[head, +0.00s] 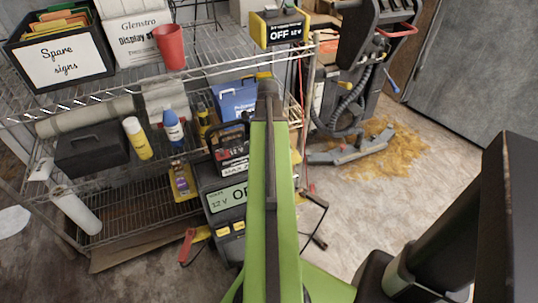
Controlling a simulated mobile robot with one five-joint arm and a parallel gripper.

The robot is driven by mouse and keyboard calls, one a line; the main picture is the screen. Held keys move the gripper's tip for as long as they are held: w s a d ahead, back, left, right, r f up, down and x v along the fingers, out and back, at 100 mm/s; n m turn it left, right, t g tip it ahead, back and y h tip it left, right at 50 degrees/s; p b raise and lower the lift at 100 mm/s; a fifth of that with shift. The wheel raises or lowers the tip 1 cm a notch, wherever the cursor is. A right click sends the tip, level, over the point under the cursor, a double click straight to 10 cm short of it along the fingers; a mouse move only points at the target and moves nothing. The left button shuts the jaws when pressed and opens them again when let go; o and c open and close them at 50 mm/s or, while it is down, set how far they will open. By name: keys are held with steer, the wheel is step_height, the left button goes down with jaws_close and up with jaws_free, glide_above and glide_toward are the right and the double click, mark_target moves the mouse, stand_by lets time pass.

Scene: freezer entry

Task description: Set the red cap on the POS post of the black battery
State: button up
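A black battery (231,150) with a red-and-white label and a carry handle stands left of my green arm, on top of a charger unit (226,200) whose display reads 12 V. My arm covers part of its right side. I cannot make out its posts or the POS mark. I cannot pick out a red cap in this view. My arm rises through the middle of the picture to a dark rounded end; no gripper fingers show.
A wire shelf (115,92) at the left holds a sign box (60,60), a red cup (169,48), bottles and a black case (92,149). A red clamp (188,243) lies low beside the charger. A floor machine (365,75) stands by a brown spill (385,150).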

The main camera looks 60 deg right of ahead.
steer(key=shift+f, duration=0.15)
steer(key=shift+c, duration=0.3)
jaws_close()
steer(key=shift+p, duration=0.35)
steer(key=shift+r, duration=0.4)
step_height(320, 180, up, 4)
steer(key=p, duration=0.4)
steer(key=shift+r+p, duration=0.1)
steer(key=shift+p, duration=0.25)
steer(key=s+d+r+p, duration=0.6)
steer(key=s, duration=0.3)
steer(key=shift+s+d, duration=0.25)
steer(key=shift+s, duration=0.1)
steer(key=shift+r, duration=0.15)
